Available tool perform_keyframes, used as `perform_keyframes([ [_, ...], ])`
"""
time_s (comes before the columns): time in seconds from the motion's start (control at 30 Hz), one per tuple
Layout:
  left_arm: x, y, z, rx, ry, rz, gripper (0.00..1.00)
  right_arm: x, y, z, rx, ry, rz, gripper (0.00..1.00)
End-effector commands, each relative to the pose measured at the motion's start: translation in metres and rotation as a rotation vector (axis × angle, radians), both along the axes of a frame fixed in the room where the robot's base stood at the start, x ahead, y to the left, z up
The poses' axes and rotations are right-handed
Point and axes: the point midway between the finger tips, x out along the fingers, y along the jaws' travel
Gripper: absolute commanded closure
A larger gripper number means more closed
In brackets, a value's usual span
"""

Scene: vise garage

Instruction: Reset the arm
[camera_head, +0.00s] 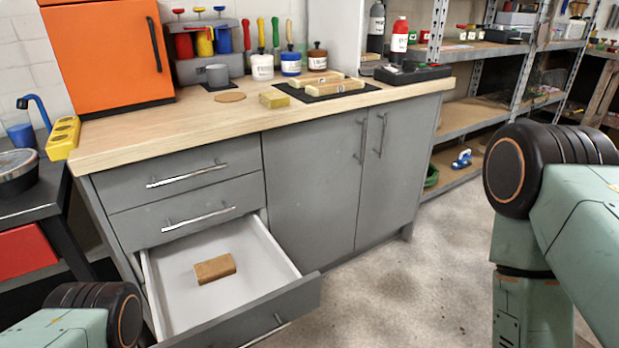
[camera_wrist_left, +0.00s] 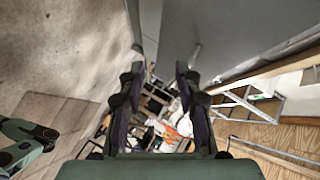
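My left arm (camera_head: 80,318) shows as a green link and dark round joint at the lower left of the head view, in front of the open drawer. Its gripper is outside that view. In the left wrist view my left gripper (camera_wrist_left: 158,85) has its two dark fingers apart, with nothing between them. My right arm (camera_head: 545,210) is bent at the right of the head view, with a large dark joint at the top. Its gripper is outside the frame.
The bottom drawer (camera_head: 255,310) of the grey cabinet (camera_head: 310,180) stands open, with a brown block (camera_head: 214,268) inside. The wooden worktop (camera_head: 215,115) holds an orange cabinet (camera_head: 105,55), jars and tools. Metal shelves (camera_head: 480,60) stand at the right. The floor (camera_head: 420,285) before the cabinet doors is clear.

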Motion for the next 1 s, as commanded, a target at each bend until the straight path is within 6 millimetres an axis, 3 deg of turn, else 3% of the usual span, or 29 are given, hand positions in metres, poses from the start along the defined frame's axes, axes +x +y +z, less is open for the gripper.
perform_keyframes([
  [0.27, -0.068, 0.005, -0.05, -0.268, 0.492, 0.235, 0.66, 0.0, 0.0, 0.002, 0.0, 0.0, 0.0, 0.6],
  [0.43, -0.129, 0.008, -0.052, -0.448, 0.863, 0.554, 0.66, 0.0, 0.0, 0.009, 0.0, 0.0, 0.0, 0.6],
  [0.57, -0.179, 0.011, -0.024, -0.538, 1.103, 0.869, 0.66, 0.0, 0.0, 0.017, 0.0, 0.0, 0.0, 0.6],
  [0.63, -0.203, 0.012, 0.003, -0.562, 1.202, 1.048, 0.66, 0.0, 0.0, 0.022, 0.0, 0.0, 0.0, 0.6],
  [0.73, -0.224, 0.013, 0.048, -0.565, 1.282, 1.239, 0.66, 0.0, 0.0, 0.03, 0.0, 0.0, 0.0, 0.6],
  [0.87, -0.212, 0.014, 0.084, -0.561, 1.269, 1.257, 0.66, 0.0, 0.0, 0.037, 0.0, 0.0, 0.0, 0.6],
  [1.0, -0.183, 0.013, 0.096, -0.59, 1.216, 1.22, 0.66, 0.0, 0.0, 0.04, 0.0, 0.0, 0.0, 0.6],
])
